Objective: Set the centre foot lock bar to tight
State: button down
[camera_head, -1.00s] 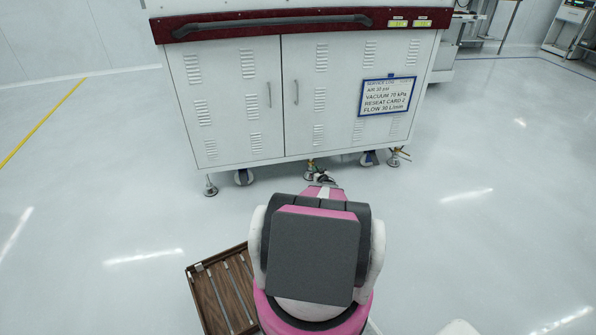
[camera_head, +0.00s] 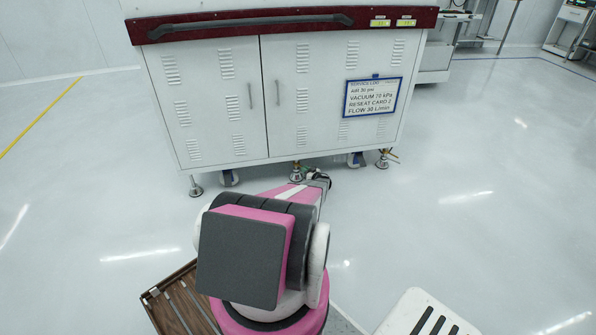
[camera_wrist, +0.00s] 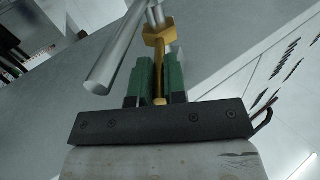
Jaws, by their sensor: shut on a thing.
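The centre foot (camera_head: 297,172) is under the middle of the white cabinet's front edge. In the head view my gripper (camera_head: 318,180) is low at the cabinet front, just right of this foot, and my arm hides part of it. In the wrist view my gripper (camera_wrist: 159,75) has green fingers closed around a thin brass-coloured lock bar (camera_wrist: 159,55). The bar runs up to a brass hex collar (camera_wrist: 158,33) on a metal stem (camera_wrist: 155,13). The lock bar is too small to make out in the head view.
The white cabinet (camera_head: 205,110) stands on feet and casters; a left foot (camera_head: 195,190) and a right caster (camera_head: 356,159) flank the centre. A thick grey tube (camera_wrist: 115,58) passes close left of my fingers. A brown slatted tray (camera_head: 178,300) lies lower left. Floor on both sides is clear.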

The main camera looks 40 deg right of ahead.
dwell(0.5)
jog(key=c, duration=1.2)
grip_release()
jog(key=shift+d, duration=0.1)
jog(key=shift+o, duration=0.2)
jog(key=s, duration=1)
jog(key=shift+s, duration=0.4)
